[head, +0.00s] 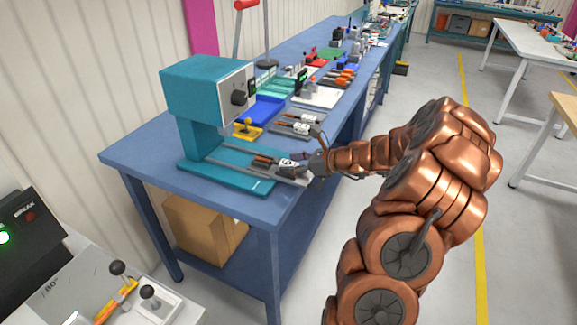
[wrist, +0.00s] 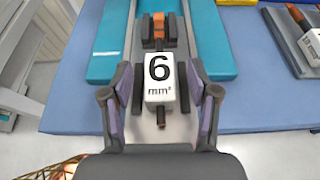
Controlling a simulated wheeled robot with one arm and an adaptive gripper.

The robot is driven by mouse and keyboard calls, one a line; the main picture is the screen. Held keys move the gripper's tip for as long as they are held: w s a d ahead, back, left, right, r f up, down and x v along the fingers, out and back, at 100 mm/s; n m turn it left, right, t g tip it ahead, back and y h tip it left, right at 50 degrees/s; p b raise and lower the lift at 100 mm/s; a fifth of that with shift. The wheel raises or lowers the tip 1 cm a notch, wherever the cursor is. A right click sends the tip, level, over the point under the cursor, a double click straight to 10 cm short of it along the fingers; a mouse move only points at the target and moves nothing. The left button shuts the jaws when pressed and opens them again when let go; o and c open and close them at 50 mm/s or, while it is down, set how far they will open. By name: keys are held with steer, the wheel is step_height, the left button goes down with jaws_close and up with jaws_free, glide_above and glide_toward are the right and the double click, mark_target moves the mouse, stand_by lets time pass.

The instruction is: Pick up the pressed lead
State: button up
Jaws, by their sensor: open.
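The lead (wrist: 159,80) lies in the grey channel of the teal press base. It has a white block marked "6 mm²", an orange part at its far end and a dark tip at its near end. In the head view the lead (head: 286,163) lies on the base below the teal press (head: 208,90). My gripper (wrist: 160,88) is open, with one finger on each side of the white block. In the head view my gripper (head: 316,164) is at the base's right end, partly hiding the lead's near end.
The blue bench (head: 140,155) carries more leads on a grey tray (head: 300,124), a yellow fixture (head: 246,129) and a blue tray (head: 262,108) beyond the press. A cardboard box (head: 200,228) stands on the bench's lower shelf.

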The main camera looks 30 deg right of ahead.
steer(key=shift+c, duration=0.3)
jaws_close()
stand_by(0.3)
